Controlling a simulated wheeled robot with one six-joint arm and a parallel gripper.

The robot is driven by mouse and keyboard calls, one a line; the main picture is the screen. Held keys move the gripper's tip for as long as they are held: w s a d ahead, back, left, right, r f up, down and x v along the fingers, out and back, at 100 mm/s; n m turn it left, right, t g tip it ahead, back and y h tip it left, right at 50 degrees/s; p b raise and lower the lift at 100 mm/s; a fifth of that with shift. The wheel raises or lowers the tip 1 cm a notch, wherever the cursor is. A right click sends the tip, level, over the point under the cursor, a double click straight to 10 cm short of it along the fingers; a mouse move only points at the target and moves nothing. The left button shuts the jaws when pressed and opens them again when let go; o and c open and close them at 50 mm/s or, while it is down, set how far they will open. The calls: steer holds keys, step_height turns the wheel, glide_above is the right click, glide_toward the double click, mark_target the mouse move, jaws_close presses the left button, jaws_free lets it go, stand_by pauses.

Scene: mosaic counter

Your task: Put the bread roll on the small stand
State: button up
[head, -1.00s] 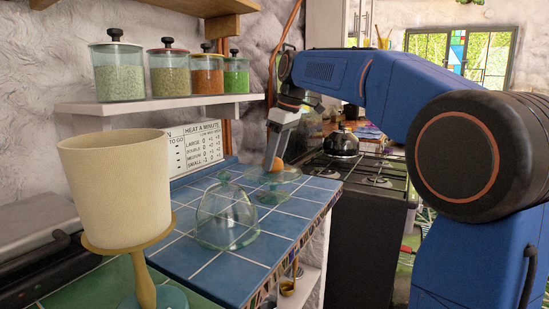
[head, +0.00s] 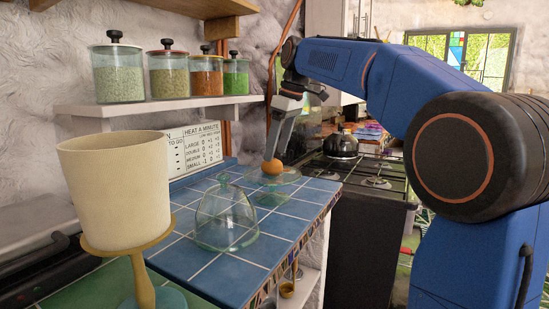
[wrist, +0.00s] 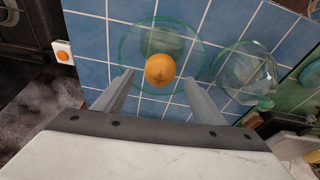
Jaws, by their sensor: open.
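The bread roll (head: 272,167) is a small round orange-brown piece. It rests on the small glass stand (head: 290,178), a clear greenish stand with a round top on the blue tiled counter. In the wrist view the roll (wrist: 160,70) sits inside the stand's round rim (wrist: 123,45), near the edge on my gripper's side. My gripper (head: 272,157) is above the stand in the head view. In the wrist view its two fingers (wrist: 158,82) are spread wide, with a gap between each finger and the roll.
A clear glass dome (head: 227,220) stands on the counter close to the small stand. A cream pot on a wooden stand (head: 118,190) is at the front left. Jars line a white shelf (head: 170,104) above. A stove with a black kettle (head: 341,144) lies behind.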

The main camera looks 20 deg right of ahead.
steer(key=v, duration=0.8)
steer(key=shift+r, duration=0.1)
steer(key=s+d+f+m+t+h, duration=0.1)
steer(key=s+f+m, duration=0.4)
steer(key=s+f, duration=1.2)
steer(key=s+d+f+m+t+h, duration=0.1)
steer(key=s+d+f+m, duration=0.2)
steer(key=s+f, duration=1.3)
step_height(320, 180, down, 6)
steer(key=shift+s+d+r+m+t, duration=0.25)
steer(key=shift+s+d+m+t, duration=0.15)
steer(key=shift+m, duration=0.6)
steer(key=shift+c, duration=0.3)
